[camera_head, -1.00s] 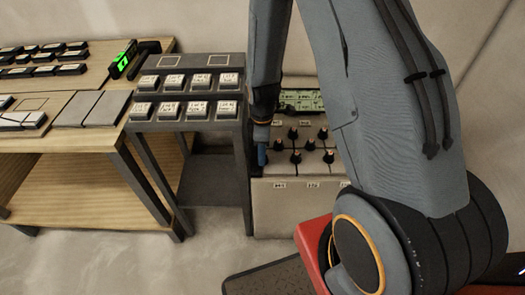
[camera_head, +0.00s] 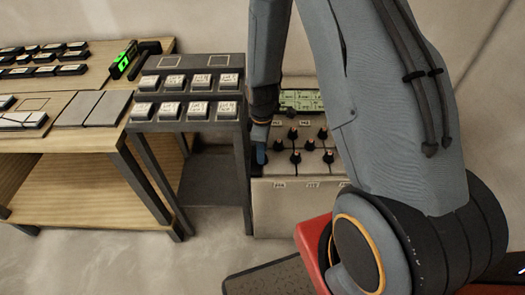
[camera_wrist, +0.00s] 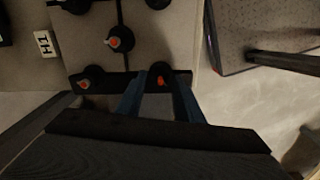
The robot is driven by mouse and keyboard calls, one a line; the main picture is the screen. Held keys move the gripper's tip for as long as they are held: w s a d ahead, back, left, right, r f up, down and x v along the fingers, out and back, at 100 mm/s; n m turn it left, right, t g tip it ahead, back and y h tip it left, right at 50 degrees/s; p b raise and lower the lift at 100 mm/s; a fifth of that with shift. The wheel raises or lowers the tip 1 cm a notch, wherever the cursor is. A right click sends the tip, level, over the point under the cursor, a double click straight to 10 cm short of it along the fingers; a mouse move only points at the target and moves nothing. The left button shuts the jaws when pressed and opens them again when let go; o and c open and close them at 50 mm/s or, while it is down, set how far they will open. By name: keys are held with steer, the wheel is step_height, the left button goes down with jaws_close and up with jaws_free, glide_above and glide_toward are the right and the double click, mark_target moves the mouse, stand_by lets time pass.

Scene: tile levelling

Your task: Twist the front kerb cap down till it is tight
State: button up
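The kerb caps are small dark knobs with orange tops on pale tiles (camera_head: 311,170). One cap (camera_wrist: 160,77) lies between my two blue fingertips in the wrist view. In the head view that cap is hidden by my gripper (camera_head: 262,154), which points down at the left side of the tiles. In the wrist view my gripper (camera_wrist: 160,84) has one finger on each side of the cap. I cannot tell whether the fingers touch it. Another cap (camera_wrist: 91,78) stands left of the fingers, and one (camera_wrist: 120,38) stands farther off.
A dark stand (camera_head: 187,92) with rows of labelled blocks stands close left of my gripper. A wooden bench (camera_head: 75,165) is farther left. A label reading H1 (camera_wrist: 45,44) shows in the wrist view.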

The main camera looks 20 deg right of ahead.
steer(key=shift+o, duration=0.6)
step_height(320, 180, up, 7)
steer(key=shift+r, duration=0.4)
steer(key=shift+s+r, duration=0.15)
steer(key=shift+r, duration=0.25)
steer(key=s+r+m+p, duration=0.1)
steer(key=s+r+m, duration=1.1)
steer(key=s+r, duration=0.4)
steer(key=shift+s+r+m, duration=0.25)
steer(key=shift+s+m, duration=0.05)
steer(key=shift+s, duration=0.05)
